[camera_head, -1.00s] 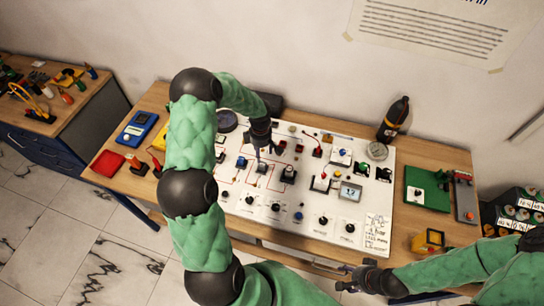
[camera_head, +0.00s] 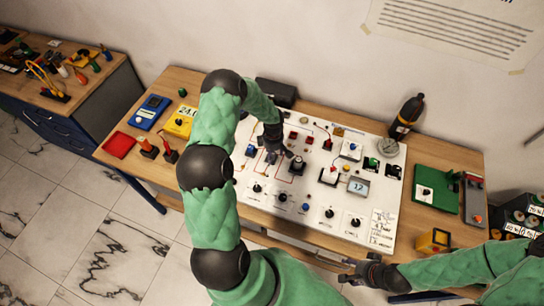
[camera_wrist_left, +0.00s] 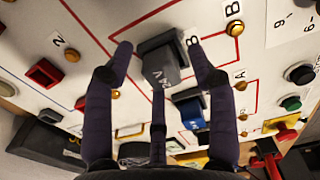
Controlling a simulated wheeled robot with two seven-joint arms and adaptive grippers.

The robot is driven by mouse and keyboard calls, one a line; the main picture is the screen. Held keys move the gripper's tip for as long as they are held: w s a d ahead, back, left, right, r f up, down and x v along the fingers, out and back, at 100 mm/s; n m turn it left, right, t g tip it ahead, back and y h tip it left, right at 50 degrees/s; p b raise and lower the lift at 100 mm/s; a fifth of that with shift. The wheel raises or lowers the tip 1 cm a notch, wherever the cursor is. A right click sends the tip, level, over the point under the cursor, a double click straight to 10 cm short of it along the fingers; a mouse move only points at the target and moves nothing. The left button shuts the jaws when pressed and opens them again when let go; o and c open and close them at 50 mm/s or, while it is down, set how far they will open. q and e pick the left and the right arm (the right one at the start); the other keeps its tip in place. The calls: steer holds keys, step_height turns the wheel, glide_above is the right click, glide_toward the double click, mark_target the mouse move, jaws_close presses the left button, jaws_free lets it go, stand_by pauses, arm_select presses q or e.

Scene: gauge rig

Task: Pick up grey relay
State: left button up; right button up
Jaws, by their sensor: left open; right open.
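The grey relay (camera_head: 270,157) sits on the white board (camera_head: 360,218), left of a black knob block (camera_head: 296,165). In the left wrist view the grey relay (camera_wrist_left: 160,60) is a dark grey block with a pale letter on it, lying between my open fingers. My left gripper (camera_head: 279,152) is open and points down at the board close to the relay; in the wrist view its fingers (camera_wrist_left: 160,75) flank the relay without visibly closing on it. My right gripper (camera_head: 350,272) is open and empty in front of the table.
A blue block (camera_wrist_left: 190,110) is close beside the grey relay, and a red block (camera_wrist_left: 43,73) is further left in the wrist view. Knobs and a small display (camera_head: 359,186) crowd the board. A dark bottle (camera_head: 406,117) stands behind it. A green board (camera_head: 437,188) lies to the right.

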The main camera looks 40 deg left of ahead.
arm_select(q)
steer(key=shift+f, duration=0.6)
jaws_close()
steer(key=shift+s, duration=0.1)
